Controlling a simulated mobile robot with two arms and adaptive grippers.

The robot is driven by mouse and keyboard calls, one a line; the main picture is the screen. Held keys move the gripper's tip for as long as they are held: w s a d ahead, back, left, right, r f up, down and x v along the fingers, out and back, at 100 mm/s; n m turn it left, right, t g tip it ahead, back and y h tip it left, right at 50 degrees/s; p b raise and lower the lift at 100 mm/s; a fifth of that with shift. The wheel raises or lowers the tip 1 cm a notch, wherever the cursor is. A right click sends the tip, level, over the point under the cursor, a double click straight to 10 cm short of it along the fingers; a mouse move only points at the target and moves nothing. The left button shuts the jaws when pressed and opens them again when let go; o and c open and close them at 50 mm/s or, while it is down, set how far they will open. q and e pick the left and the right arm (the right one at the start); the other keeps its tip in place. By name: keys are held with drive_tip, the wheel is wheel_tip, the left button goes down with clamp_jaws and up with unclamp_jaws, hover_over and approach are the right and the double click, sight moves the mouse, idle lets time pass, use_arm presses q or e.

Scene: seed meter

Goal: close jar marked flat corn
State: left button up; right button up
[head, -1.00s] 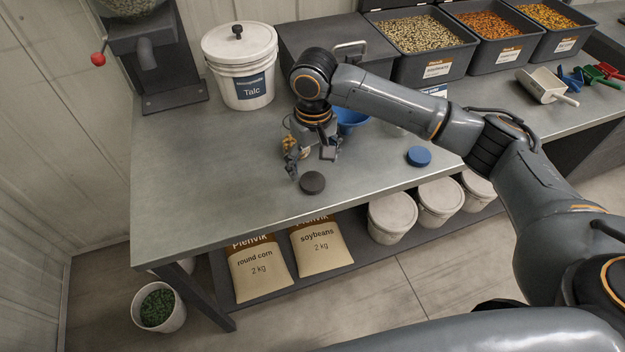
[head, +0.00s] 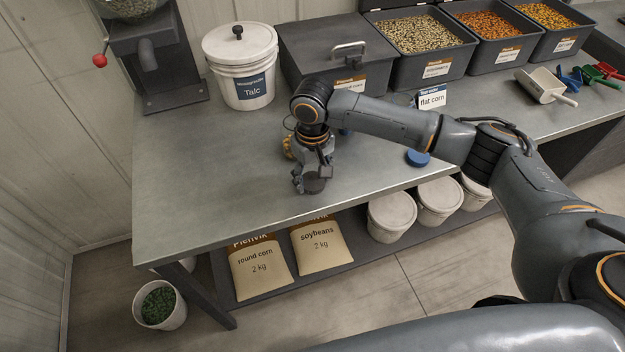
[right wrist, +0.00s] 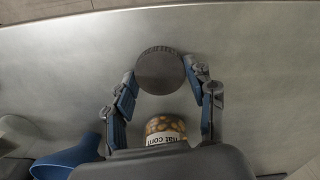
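A dark round lid (head: 314,185) lies near the front edge of the table, and it shows as a dark disc in the right wrist view (right wrist: 160,71). My right gripper (head: 312,182) is low over the table with its fingers spread on either side of the lid; I cannot tell whether both touch it. The jar marked flat corn (right wrist: 165,130) holds yellowish kernels and is partly hidden by my gripper body in the right wrist view. In the head view only a bit of the jar (head: 288,146) shows behind my right gripper. My left gripper is not in view.
A blue funnel (right wrist: 68,160) is beside the jar. A Talc bucket (head: 240,85), a closed bin (head: 330,60) and open grain bins (head: 425,68) line the back. The left tabletop is clear.

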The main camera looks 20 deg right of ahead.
idle(0.4)
drive_tip(key=shift+r, duration=0.6)
drive_tip(key=shift+s+a+r+b, duration=0.25)
drive_tip(key=shift+s+r, duration=1.7)
drive_tip(key=shift+s, duration=0.4)
drive_tip(key=shift+s+a+r+b, duration=0.25)
drive_tip(key=shift+s+a+r, duration=0.05)
drive_tip(key=shift+s+r, duration=1.85)
drive_tip(key=shift+s+a+r+b, duration=0.25)
drive_tip(key=shift+s+r, duration=1.55)
drive_tip(key=shift+s, duration=0.7)
drive_tip(key=d+f+m, duration=0.2)
drive_tip(key=d, duration=0.1)
drive_tip(key=d+f+m, duration=0.1)
drive_tip(key=d, duration=0.1)
drive_tip(key=shift+d+f, duration=0.2)
drive_tip(key=shift+d, duration=0.05)
